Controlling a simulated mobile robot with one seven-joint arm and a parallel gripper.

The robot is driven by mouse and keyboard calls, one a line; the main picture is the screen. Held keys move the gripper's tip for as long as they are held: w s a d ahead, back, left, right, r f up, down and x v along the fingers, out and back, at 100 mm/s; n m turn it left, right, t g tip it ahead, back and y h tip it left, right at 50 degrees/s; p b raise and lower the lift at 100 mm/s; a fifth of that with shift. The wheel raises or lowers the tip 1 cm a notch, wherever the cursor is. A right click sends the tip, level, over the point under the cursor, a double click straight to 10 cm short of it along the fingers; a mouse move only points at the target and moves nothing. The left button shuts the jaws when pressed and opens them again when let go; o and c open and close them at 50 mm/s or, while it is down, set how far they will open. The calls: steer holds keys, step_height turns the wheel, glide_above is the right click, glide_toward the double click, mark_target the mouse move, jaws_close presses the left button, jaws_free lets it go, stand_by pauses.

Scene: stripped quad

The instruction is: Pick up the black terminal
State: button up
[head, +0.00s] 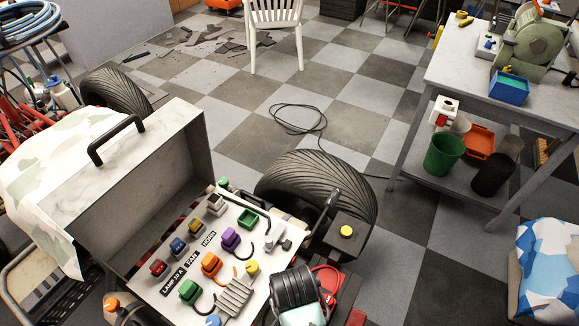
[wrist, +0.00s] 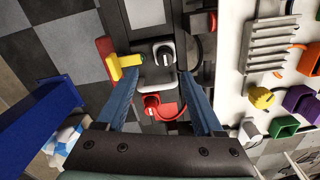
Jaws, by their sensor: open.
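The black terminal (wrist: 163,52) is a dark rounded knob on a pale grey block in the wrist view. It lies just beyond my gripper (wrist: 158,78), roughly in line with the gap between the blue fingertips. The fingers are spread and nothing is between their tips. A red terminal (wrist: 152,103) with a red cable shows nearer to me, between the fingers. In the head view I see the red cable (head: 331,276), but I cannot make out the black terminal there.
A red and yellow piece (wrist: 125,62) stands close to the left fingertip. The white panel (wrist: 232,75) with a grey finned block (wrist: 270,45) and coloured connectors is to the right. In the head view an open case lid (head: 150,180) and a tyre (head: 320,185) stand nearby.

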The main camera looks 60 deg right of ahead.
steer(key=f, duration=0.5)
steer(key=f+b, duration=0.1)
steer(key=f, duration=0.1)
steer(key=shift+w+d+f, duration=0.15)
steer(key=shift+w, duration=0.2)
jaws_close()
